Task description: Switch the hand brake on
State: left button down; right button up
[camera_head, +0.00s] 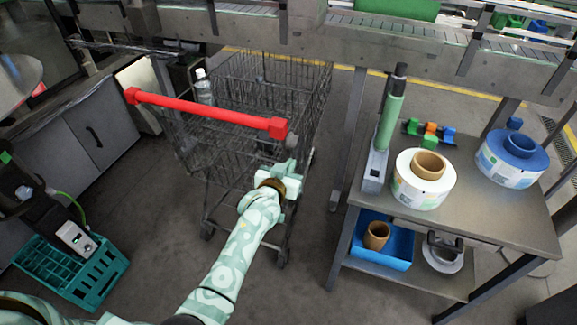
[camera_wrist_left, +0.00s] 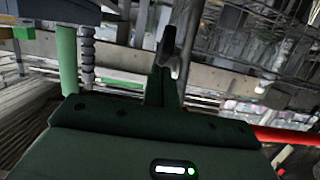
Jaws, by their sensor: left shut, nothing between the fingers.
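The shopping cart (camera_head: 250,100) stands in the middle of the head view, with a red handle bar (camera_head: 205,113) across its near side. The red bar also shows at the right edge of the wrist view (camera_wrist_left: 285,135). A small dark rounded part (camera_head: 297,141) sits just below the handle's right end; I cannot tell whether it is the hand brake. My left gripper (camera_head: 287,168) is just below and beside that end, in front of the cart. Its fingers (camera_wrist_left: 167,50) are shut and empty. I cannot make out contact with the cart. My right gripper is not in view.
A metal table (camera_head: 490,205) stands to the right, with a white label reel (camera_head: 424,190), a blue-topped reel (camera_head: 508,165) and a green post (camera_head: 388,120). A blue bin (camera_head: 372,258) is on its lower shelf. A teal crate (camera_head: 95,285) sits at the lower left.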

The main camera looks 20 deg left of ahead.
pick_arm(q)
jog(key=shift+s+r, duration=0.1)
pick_arm(e)
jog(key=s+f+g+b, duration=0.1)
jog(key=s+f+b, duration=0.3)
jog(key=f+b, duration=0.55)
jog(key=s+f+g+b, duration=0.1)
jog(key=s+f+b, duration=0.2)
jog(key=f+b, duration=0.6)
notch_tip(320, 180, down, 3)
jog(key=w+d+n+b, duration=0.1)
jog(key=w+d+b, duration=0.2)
jog(key=b, duration=0.4)
pick_arm(q)
jog(key=w+f+t+b, duration=0.4)
jog(key=f+t, duration=0.4)
jog(key=t, duration=0.4)
jog(key=shift+w+f+t, duration=0.2)
jog(key=shift+w+t, duration=0.1)
jog(key=shift+w, duration=0.45)
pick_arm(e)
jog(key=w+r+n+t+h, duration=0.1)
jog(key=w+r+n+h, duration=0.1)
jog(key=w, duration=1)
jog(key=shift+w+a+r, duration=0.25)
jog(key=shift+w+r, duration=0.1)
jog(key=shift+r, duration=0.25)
